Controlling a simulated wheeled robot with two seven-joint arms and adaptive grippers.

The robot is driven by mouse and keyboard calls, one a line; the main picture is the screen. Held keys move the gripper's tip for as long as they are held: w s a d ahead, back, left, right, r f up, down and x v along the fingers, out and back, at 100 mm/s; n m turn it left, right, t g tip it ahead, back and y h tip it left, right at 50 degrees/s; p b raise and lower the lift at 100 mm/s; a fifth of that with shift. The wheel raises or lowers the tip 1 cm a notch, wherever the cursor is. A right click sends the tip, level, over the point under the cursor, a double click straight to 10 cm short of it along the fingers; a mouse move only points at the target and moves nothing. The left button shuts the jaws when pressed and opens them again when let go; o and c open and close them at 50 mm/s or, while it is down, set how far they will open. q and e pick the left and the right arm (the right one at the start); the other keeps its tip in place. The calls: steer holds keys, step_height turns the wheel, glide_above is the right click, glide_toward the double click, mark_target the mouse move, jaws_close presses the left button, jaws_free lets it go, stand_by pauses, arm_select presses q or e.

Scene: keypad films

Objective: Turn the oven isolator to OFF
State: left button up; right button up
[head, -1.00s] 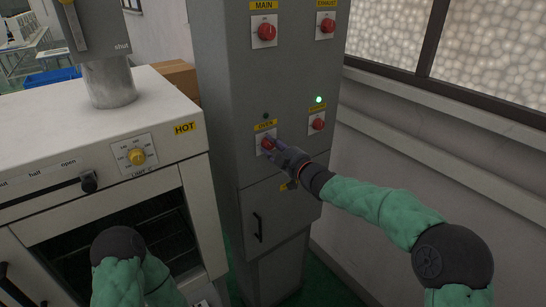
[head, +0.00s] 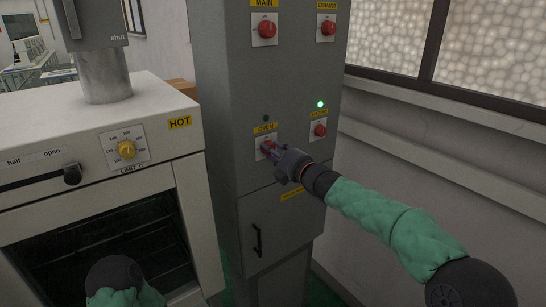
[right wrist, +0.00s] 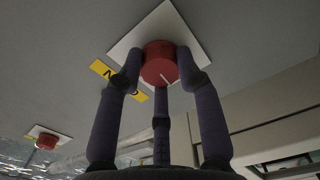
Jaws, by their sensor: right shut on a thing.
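The oven isolator is a red round knob (head: 267,146) on a white plate under a yellow label reading OVEN, on the grey cabinet. My right gripper (head: 272,151) is shut on this knob and partly covers it in the head view. The plate's position words are too small to read. The lamp (head: 266,118) above the OVEN label looks unlit. My left gripper is out of sight; only part of the left arm shows.
The MAIN knob (head: 265,29), the EXHAUST knob (head: 328,28) and another red knob (head: 320,130) under a lit green lamp (head: 320,104) share the cabinet. An oven with a yellow LIMIT dial (head: 126,150) stands left. A wall and window are at right.

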steer(key=shift+f+n+b, duration=0.3)
steer(key=shift+n, duration=0.3)
steer(key=o, duration=1.1)
steer(key=shift+w+d+r, duration=0.1)
steer(key=shift+o, duration=0.2)
steer(key=shift+r, duration=0.15)
steer(key=v, duration=1.2)
